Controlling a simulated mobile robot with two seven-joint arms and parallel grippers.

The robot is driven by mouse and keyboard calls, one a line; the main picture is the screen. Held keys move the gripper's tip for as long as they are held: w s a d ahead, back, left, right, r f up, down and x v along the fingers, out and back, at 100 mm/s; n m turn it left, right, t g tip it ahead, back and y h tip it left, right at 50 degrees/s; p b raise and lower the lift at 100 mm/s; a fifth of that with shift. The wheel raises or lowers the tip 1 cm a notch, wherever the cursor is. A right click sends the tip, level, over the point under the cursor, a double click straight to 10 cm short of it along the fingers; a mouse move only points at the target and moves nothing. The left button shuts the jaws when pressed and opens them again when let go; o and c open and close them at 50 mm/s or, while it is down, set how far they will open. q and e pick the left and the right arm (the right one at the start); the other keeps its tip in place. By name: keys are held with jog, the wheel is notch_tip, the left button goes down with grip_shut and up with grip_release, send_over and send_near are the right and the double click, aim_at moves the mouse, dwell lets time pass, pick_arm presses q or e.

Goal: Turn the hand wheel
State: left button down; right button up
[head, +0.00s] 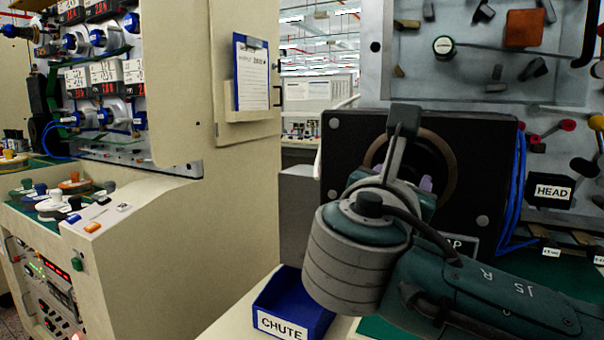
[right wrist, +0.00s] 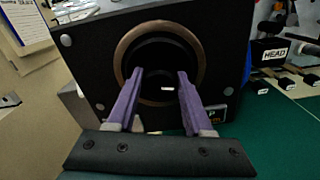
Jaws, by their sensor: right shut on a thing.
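The hand wheel shows as a brown ring (head: 449,152) around a dark centre on the front of a black box (head: 345,140). My right gripper (head: 427,184) is in front of it, and my wrist and forearm hide much of the ring in the head view. In the right wrist view the ring (right wrist: 201,62) is in clear sight. The purple fingers of my right gripper (right wrist: 161,76) reach into the ring, one on each side of its dark hub. They are shut on the wheel's middle part, though the exact contact is hard to see. My left gripper is not in view.
A blue bin marked CHUTE (head: 283,322) stands below, left of my right arm. A black block marked HEAD (head: 551,190) and blue cables (head: 517,200) are right of the box. A beige cabinet with a clipboard (head: 251,75) is on the left.

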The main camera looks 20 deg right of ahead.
grip_shut()
jog(key=shift+m, duration=0.4)
jog(key=shift+m, duration=0.9)
jog(key=m+b, duration=0.2)
jog(key=m, duration=0.2)
jog(key=m+b, duration=0.2)
jog(key=m, duration=0.2)
jog(key=m+b, duration=0.2)
jog(key=m, duration=0.2)
jog(key=shift+s+d+f+m, duration=0.15)
jog(key=shift+f+m, duration=0.25)
jog(key=shift+m+b, duration=2.35)
jog(key=shift+m, duration=0.35)
